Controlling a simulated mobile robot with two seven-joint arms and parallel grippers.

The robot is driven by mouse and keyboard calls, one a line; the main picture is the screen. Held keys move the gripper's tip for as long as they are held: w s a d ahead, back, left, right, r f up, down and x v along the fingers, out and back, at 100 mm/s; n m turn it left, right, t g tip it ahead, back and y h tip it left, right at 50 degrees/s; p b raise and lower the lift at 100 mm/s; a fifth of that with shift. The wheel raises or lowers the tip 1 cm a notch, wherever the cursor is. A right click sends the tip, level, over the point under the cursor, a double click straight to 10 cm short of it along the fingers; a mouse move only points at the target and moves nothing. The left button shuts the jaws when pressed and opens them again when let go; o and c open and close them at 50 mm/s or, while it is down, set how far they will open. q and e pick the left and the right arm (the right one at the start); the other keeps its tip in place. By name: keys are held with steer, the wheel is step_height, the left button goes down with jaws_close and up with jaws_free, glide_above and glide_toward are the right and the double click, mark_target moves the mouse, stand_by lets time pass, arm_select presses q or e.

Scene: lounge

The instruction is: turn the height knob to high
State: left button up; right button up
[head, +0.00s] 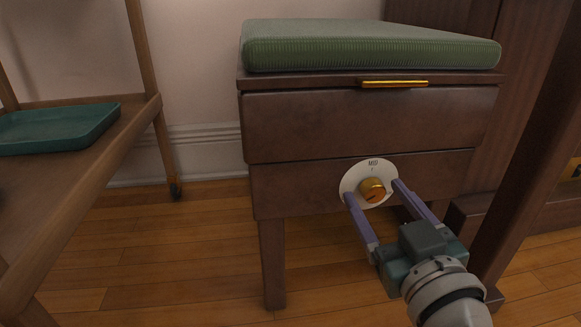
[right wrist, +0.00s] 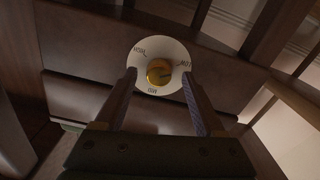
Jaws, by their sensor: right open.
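The height knob (head: 372,190) is a round brass knob on a white dial plate (head: 350,179), set in the lower front panel of a dark wooden cushioned bench. The dial reads MID at its top in the head view. In the right wrist view the knob (right wrist: 159,72) shows with HIGH at upper left, LOW at right and MID below. I cannot tell clearly where its mark points. My right gripper (head: 372,189) is open, its fingertips on either side of the knob with gaps to it; they also flank it in the right wrist view (right wrist: 159,75). My left gripper is out of view.
A green ribbed cushion (head: 365,45) lies on the bench, above a brass handle (head: 395,84). A wooden cart (head: 75,165) with a teal tray (head: 60,127) stands at left. A dark wooden post (head: 530,150) rises close to my right arm. The floor left of the bench is clear.

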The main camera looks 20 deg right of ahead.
steer(key=shift+d, duration=0.2)
steer(key=shift+c, duration=0.4)
steer(key=shift+a, duration=0.2)
steer(key=c, duration=0.4)
steer(key=shift+d, duration=0.1)
jaws_close()
